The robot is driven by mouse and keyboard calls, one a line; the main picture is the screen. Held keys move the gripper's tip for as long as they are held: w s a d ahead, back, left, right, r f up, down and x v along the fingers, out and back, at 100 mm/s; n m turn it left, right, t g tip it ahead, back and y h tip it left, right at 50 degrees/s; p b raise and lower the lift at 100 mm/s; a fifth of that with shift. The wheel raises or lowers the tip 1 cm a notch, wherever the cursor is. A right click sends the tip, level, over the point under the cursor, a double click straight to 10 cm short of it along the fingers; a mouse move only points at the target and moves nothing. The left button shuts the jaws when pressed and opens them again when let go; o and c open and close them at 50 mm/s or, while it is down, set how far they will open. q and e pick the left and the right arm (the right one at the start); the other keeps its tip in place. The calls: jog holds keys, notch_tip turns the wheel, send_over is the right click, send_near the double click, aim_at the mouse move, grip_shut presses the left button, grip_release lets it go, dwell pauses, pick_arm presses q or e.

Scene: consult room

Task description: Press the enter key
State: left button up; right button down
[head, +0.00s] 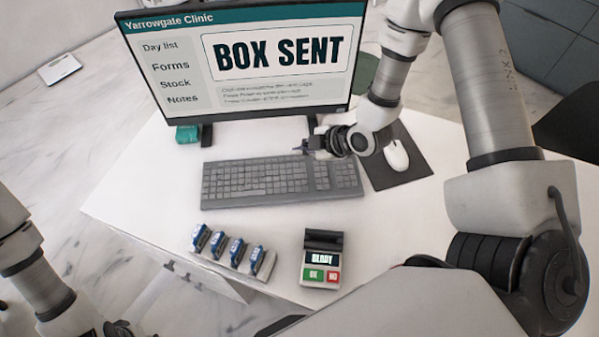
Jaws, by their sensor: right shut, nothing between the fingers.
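The grey keyboard (280,181) lies on the white desk in front of the monitor. Its keys are too small to read, so I cannot pick out the enter key for certain. My right gripper (309,146) is shut and empty. It appears just beyond the keyboard's back edge, near its right part, with the fingertips pointing left; I cannot tell its exact height. The monitor (245,60) shows "BOX SENT" in large letters. My left arm shows at the lower left, but its gripper fingers are out of frame.
A white mouse (396,157) rests on a dark mat (417,173) right of the keyboard. A card terminal (321,262) with green and red buttons and a rack of several blue-topped items (238,251) stand nearer me. The desk (150,190) is clear left of the keyboard.

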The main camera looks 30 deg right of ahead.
aim_at(302, 175)
notch_tip(302, 175, down, 7)
jog(key=b, duration=0.6)
jog(key=shift+f, duration=0.5)
jog(key=shift+s, duration=0.1)
dwell(0.5)
jog(key=shift+f+b, duration=0.35)
jog(key=shift+f, duration=0.05)
jog(key=shift+f, duration=0.35)
dwell(0.4)
jog(key=shift+r+p, duration=0.5)
jog(key=shift+r, duration=0.3)
